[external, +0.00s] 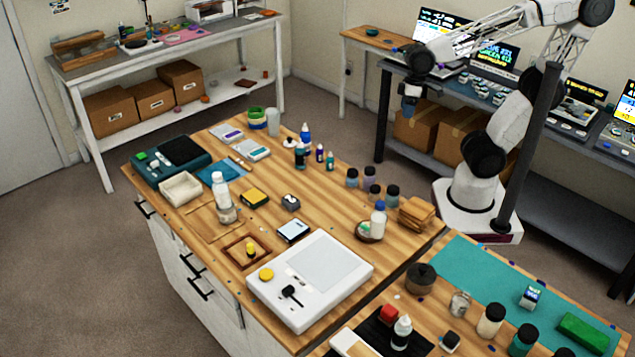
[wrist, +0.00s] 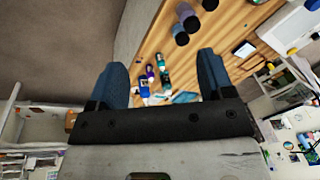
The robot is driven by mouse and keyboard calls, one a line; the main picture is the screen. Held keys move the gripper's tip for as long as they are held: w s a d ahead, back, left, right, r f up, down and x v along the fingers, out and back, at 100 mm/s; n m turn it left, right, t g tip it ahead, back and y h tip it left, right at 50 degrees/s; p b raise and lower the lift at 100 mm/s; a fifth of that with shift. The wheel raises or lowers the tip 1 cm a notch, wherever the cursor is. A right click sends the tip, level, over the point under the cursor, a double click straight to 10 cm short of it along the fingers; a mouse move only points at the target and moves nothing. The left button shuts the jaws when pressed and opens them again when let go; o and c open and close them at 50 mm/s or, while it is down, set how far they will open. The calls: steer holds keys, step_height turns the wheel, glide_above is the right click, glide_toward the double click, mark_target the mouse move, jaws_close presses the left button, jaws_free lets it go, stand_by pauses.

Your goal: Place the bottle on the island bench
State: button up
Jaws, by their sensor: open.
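The island bench (external: 325,212) has a wooden top over white drawers. Several bottles stand on it, and I cannot tell which one the task means. A white bottle with a blue cap (external: 378,220) stands near the right edge. A clear white bottle (external: 220,188) stands at the left. Small blue and dark bottles (external: 305,133) stand near the far end; some also show in the wrist view (wrist: 162,77). My gripper (external: 409,106) is open and empty, raised beyond the bench's far right side. In the wrist view its fingers (wrist: 162,72) are apart with nothing between them.
Several dark-capped jars (external: 373,191) stand near the bench's right edge. A white scale-like device (external: 310,277) takes up its near end. A teal mat (external: 470,275) with more bottles lies on the nearer right surface. A computer table (external: 580,145) stands behind my arm.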

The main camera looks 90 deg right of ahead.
steer(key=s+d+n+h, duration=0.1)
steer(key=s+d, duration=0.4)
steer(key=shift+d+f+t+h, duration=0.25)
steer(key=shift+f+t+h, duration=0.1)
steer(key=shift+t+h, duration=0.05)
